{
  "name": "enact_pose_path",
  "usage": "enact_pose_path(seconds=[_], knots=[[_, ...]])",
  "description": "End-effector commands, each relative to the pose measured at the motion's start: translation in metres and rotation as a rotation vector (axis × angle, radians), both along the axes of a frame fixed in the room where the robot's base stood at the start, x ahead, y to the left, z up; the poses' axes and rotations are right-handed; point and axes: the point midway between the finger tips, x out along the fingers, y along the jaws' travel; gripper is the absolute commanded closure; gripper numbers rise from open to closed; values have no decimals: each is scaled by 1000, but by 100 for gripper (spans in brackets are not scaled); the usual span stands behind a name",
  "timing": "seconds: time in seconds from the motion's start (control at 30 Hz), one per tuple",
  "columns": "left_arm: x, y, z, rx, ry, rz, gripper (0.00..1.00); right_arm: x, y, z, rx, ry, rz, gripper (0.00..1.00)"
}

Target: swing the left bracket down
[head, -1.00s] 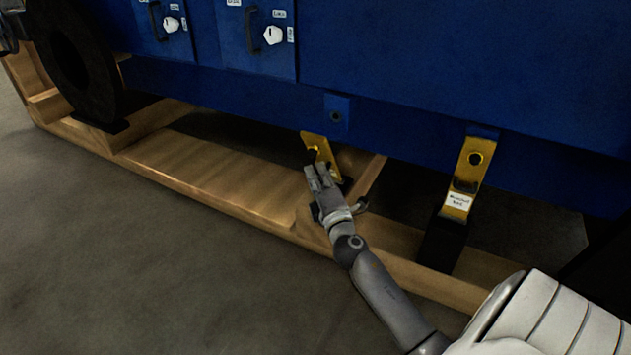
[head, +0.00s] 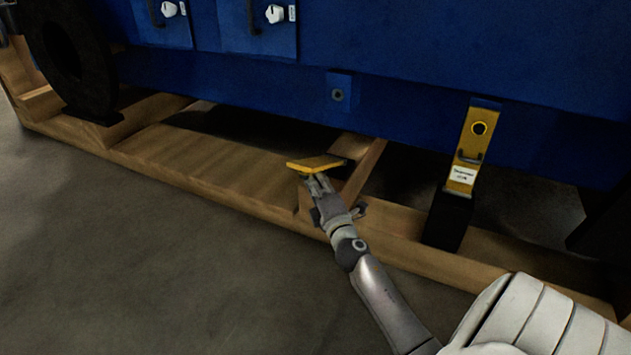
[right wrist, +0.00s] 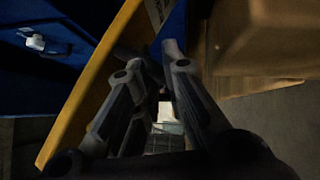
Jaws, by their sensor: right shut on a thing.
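The left bracket (head: 315,163) is a yellow plate, tilted well over toward the floor and away from the blue housing. My right gripper (head: 318,184) is at its near side and is shut on it; the fingers hide part of the hold. In the right wrist view the yellow bracket (right wrist: 92,85) runs steeply beside my gripper fingers (right wrist: 160,85). The blue mounting tab (head: 338,92) with a dark hole is bare above the bracket. My left gripper is not in view.
The blue housing (head: 440,60) rises behind. A wooden frame (head: 210,165) lies below, with clear grey floor (head: 130,250) in front.

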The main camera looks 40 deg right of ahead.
Motion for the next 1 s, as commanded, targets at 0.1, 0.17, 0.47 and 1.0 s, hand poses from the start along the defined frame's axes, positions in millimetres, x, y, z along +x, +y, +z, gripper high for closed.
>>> enact_pose_path(seconds=[0.1,0.17,0.47,1.0], knots=[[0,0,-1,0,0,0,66,0,-5,0,0,-1,-11,100],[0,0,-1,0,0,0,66,0,-5,0,0,-1,-12,100],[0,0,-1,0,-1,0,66,0,-6,1,0,-2,-14,82],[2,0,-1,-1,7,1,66,0,-3,4,-3,-5,-5,68]])
